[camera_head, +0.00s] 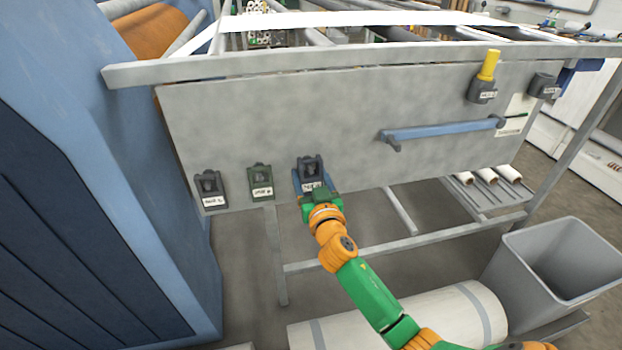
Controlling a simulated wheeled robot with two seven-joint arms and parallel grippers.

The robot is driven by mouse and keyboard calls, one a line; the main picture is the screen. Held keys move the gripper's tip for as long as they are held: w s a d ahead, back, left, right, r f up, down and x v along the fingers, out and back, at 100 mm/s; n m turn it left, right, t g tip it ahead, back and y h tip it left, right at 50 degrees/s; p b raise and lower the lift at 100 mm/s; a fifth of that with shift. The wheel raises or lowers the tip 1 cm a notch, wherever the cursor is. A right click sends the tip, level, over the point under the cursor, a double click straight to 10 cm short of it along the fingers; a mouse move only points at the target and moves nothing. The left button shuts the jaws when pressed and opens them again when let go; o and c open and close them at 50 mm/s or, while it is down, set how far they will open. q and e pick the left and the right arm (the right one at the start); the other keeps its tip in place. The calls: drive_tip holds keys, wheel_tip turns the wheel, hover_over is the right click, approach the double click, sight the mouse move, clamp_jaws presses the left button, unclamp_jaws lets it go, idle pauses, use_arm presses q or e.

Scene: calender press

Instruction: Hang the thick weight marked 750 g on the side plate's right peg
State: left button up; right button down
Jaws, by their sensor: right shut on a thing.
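My right gripper (312,185) is at the lower middle of the grey side plate (330,115), its arm reaching up from the bottom right. It is shut on a dark weight (311,164) with a white label, at the plate's face; I cannot tell whether the weight touches the plate or hangs on a peg. A dark weight (209,186) and a green weight (261,180) hang to its left. Two more dark weights are at the plate's upper right, one (482,94) below a yellow cylinder and one (543,87) at the edge. The labels are too small to read surely. My left gripper is out of view.
A blue bar (440,130) sticks out along the plate's right half. A blue machine housing (110,190) stands close on the left. Below are a frame rail (400,247), a large pale roll (400,318) and a grey bin (555,265).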

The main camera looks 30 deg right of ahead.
idle(0.4)
unclamp_jaws()
drive_tip(key=shift+a, duration=0.1)
drive_tip(key=shift+f, duration=0.15)
